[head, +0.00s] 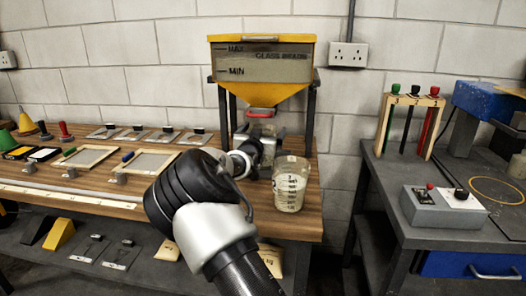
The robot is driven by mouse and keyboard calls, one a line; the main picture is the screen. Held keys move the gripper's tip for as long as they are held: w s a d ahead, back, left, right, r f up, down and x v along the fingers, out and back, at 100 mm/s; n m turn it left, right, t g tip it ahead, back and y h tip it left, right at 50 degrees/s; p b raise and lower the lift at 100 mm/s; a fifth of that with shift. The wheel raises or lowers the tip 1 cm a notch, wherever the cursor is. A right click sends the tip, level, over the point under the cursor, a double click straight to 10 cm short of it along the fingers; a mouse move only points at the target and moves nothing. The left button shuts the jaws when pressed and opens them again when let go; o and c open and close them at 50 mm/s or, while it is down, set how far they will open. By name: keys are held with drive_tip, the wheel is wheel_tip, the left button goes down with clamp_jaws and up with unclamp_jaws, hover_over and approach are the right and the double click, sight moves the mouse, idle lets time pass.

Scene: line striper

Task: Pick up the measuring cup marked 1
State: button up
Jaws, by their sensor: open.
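A clear measuring cup (291,188) with dark graduation marks stands upright on the wooden bench near its right end. The number on it is too small to read. A second clear vessel (268,147) shows under the hopper's red outlet, largely hidden behind my arm; I cannot read any mark on it. My gripper (264,134) is open at this second vessel, to the left of and behind the front cup. I cannot tell whether the fingers touch the vessel.
A yellow hopper (262,65) marked MAX and MIN stands above on dark legs that flank my gripper. Framed screens (152,162) lie on the bench to the left. A dark side table (390,170) at the right holds a rack (408,100) and a grey control box (440,212).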

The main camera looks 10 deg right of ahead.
drive_tip(key=shift+x, duration=0.9)
drive_tip(key=shift+c, duration=0.4)
drive_tip(key=c, duration=1.8)
drive_tip(key=shift+c, duration=1.2)
drive_tip(key=shift+r, duration=0.15)
